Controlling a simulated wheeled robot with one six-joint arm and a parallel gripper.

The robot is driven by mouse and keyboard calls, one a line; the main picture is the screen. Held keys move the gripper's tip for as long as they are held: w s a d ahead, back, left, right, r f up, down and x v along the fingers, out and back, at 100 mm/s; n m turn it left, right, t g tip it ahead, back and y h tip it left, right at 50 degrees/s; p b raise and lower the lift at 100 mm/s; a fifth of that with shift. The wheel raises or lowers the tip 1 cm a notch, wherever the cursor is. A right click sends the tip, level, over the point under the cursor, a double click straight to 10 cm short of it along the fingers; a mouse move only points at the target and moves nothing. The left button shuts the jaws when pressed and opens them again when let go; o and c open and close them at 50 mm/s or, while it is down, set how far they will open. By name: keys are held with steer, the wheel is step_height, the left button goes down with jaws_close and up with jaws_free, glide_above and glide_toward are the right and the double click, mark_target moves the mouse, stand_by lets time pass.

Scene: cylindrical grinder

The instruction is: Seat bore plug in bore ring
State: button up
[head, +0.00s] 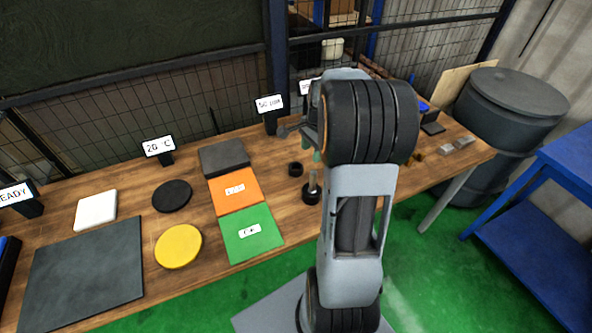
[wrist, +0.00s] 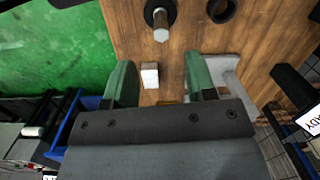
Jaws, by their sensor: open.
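A silvery metal pin, likely the bore plug (head: 313,180), stands upright in a dark round collar or base on the wooden table. It also shows at the top of the wrist view (wrist: 161,28). A dark open ring, likely the bore ring (head: 295,169), lies beside it; in the wrist view the ring (wrist: 234,14) is cut by the top edge and its hole looks empty. My gripper (wrist: 158,62) is open, with green-padded fingers apart, over the table beside the plug. In the head view my arm partly hides the gripper (head: 314,152).
A small pale block (wrist: 150,76) shows between the fingers, touching neither. Orange (head: 236,191) and green (head: 251,232) mats lie left of the plug, with a dark grey block (head: 223,157) behind. Small metal blocks (head: 445,150) lie right. Signs stand along the back edge.

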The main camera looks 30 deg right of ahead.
steer(key=s+a+r+n+t, duration=0.1)
steer(key=s+a+r+n, duration=0.1)
steer(key=s+a+n, duration=0.2)
steer(key=s+a+r+n+t, duration=0.1)
steer(key=s+a+r+n, duration=0.2)
steer(key=a+n, duration=0.5)
steer(key=s+a+r+n+t+h, duration=0.1)
steer(key=s+a+r+n+t, duration=0.1)
steer(key=s+a+n, duration=0.3)
steer(key=a+r+n, duration=0.1)
steer(key=a, duration=0.1)
steer(key=shift+a, duration=0.3)
steer(key=shift+c, duration=0.2)
